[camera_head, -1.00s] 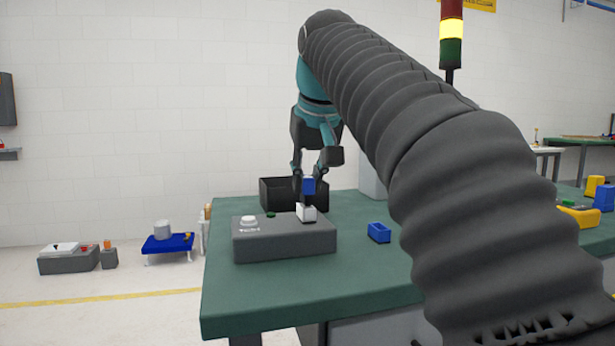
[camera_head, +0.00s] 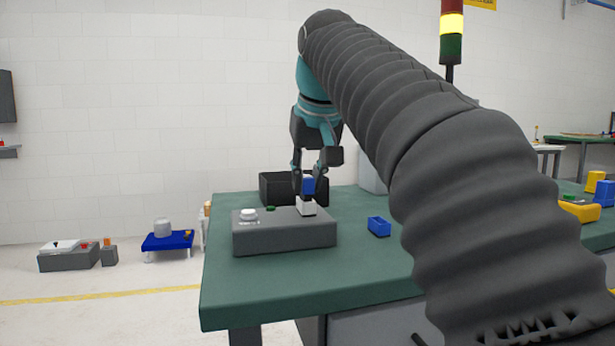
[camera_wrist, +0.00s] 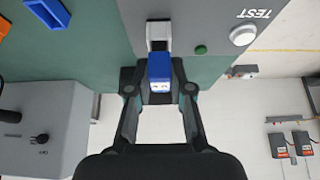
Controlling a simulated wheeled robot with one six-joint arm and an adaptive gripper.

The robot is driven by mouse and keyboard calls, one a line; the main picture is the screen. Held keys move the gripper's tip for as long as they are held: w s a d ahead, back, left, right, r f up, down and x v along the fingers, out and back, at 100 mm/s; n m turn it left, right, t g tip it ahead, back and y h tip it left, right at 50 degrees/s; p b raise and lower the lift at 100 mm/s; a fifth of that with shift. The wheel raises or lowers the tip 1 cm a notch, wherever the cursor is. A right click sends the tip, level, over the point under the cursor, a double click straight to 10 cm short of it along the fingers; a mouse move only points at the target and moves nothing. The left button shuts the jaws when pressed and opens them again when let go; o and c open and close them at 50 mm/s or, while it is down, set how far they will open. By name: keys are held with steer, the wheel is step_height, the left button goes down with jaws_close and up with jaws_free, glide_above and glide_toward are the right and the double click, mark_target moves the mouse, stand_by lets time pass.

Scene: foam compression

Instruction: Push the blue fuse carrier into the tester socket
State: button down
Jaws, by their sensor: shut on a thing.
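The blue fuse carrier (camera_head: 308,185) is between the fingers of my gripper (camera_head: 308,178), which is shut on it. It is upright, above the white socket block (camera_head: 306,209) on the right part of the grey tester (camera_head: 285,238). In the wrist view the carrier (camera_wrist: 160,67) lies between the fingertips (camera_wrist: 160,86), in line with the socket block (camera_wrist: 158,32). A dark part shows between the carrier and the white block. I cannot tell whether it enters the socket.
The tester's white TEST button (camera_head: 248,213) and a green button (camera_head: 270,208) are left of the socket. A small blue bin (camera_head: 379,228) stands right on the green table (camera_head: 225,300). A black box (camera_head: 275,185) stands behind. The table front is clear.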

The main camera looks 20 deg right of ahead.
mark_target(308, 177)
steer(key=shift+f+b, duration=0.5)
steer(key=shift+f, duration=0.2)
steer(key=c, duration=1)
jaws_free()
steer(key=shift+o, duration=0.2)
steer(key=shift+r, duration=0.25)
steer(key=shift+r+p, duration=1.95)
steer(key=shift+p, duration=0.4)
steer(key=shift+r+p, duration=0.4)
steer(key=shift+r, duration=0.5)
